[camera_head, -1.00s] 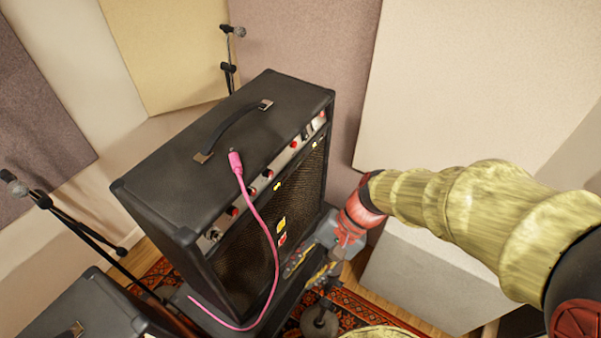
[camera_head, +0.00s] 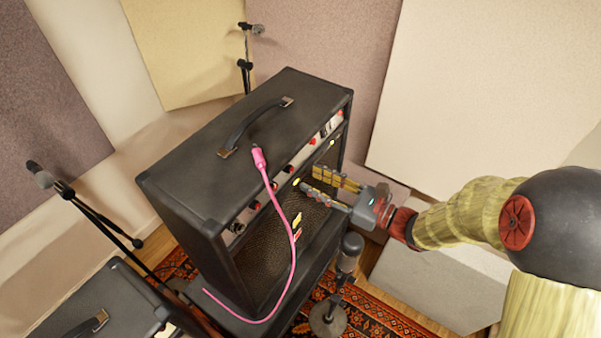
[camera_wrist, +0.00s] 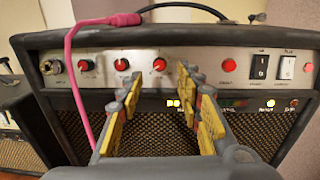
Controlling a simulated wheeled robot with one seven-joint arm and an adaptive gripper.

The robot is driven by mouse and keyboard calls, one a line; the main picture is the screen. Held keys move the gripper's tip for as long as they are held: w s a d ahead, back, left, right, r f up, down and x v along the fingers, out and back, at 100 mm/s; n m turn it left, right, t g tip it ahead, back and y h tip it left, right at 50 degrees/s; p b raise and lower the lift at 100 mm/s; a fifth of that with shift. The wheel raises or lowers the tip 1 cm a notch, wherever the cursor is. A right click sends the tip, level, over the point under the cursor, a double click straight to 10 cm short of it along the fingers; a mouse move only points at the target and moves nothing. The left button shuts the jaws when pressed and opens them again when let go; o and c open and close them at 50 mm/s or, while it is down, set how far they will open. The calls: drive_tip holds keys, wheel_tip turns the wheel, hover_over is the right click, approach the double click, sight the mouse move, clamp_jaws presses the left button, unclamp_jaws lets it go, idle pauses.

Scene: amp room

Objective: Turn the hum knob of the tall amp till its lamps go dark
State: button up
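The tall amp (camera_head: 215,150) is a black cabinet with a handle on top. Its silver control panel (camera_wrist: 200,60) carries several red-capped knobs, including one (camera_wrist: 159,65) between my fingertips in the wrist view. I cannot read which is the hum knob. Below the panel, a yellow lamp (camera_wrist: 270,103) at the right and a yellow lamp pair (camera_wrist: 173,103) near the middle are lit. An orange-red light (camera_wrist: 295,103) shows at far right. My gripper (camera_head: 311,179) is open and empty, its fingers pointing at the amp's front. It also shows in the wrist view (camera_wrist: 161,78). Contact is unclear.
A pink cable (camera_head: 280,217) lies over the amp's top and hangs down its front, left of my gripper. A microphone (camera_head: 349,250) on a low stand is below my gripper. Another mic stand (camera_head: 80,205) and a smaller black amp (camera_head: 105,305) are at left.

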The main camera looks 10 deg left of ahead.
sight(292, 170)
drive_tip(key=x, duration=0.6)
drive_tip(key=shift+d, duration=0.1)
drive_tip(key=shift+c, duration=1.2)
clamp_jaws()
